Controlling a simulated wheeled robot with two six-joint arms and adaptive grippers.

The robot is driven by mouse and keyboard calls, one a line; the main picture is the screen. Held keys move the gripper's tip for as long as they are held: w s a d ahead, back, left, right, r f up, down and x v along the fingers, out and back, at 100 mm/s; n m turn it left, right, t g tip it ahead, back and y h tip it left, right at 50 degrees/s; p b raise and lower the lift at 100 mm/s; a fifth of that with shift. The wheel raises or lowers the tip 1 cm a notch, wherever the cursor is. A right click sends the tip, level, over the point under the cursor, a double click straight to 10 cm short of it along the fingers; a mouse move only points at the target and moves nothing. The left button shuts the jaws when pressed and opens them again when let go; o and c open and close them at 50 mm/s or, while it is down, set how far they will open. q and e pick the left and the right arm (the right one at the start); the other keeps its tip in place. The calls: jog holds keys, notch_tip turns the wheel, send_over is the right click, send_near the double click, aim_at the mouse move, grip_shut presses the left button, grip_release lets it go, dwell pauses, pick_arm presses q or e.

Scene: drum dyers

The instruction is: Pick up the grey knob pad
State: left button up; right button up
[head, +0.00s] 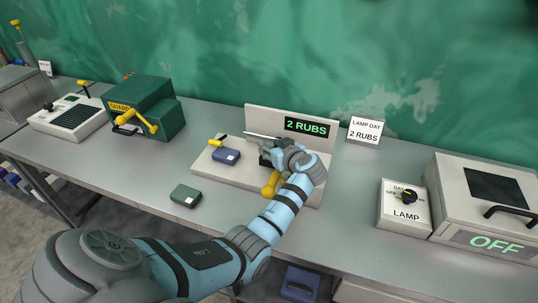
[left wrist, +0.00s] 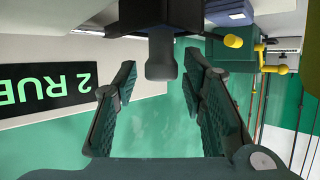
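A dark grey block with a stubby knob, which looks like the grey knob pad (left wrist: 161,66), is at the top middle of the left wrist view. In the head view only a dark part of it (head: 264,160) shows beside my left gripper (head: 273,152), at the pale fixture (head: 236,180) with the 2 RUBS display. In the left wrist view my left gripper (left wrist: 158,75) is open, one finger on each side of the knob with gaps between. The gripper hides most of the pad in the head view. My right gripper is not in view.
A green pad (head: 186,196) lies on the steel bench (head: 130,172). A green GUARD machine (head: 145,102) stands left; a lamp box (head: 404,212) and grey cabinet (head: 480,218) stand right.

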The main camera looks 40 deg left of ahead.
pick_arm(q)
jog(key=shift+s+d+r, duration=0.15)
grip_shut()
jog(key=shift+r, duration=0.1)
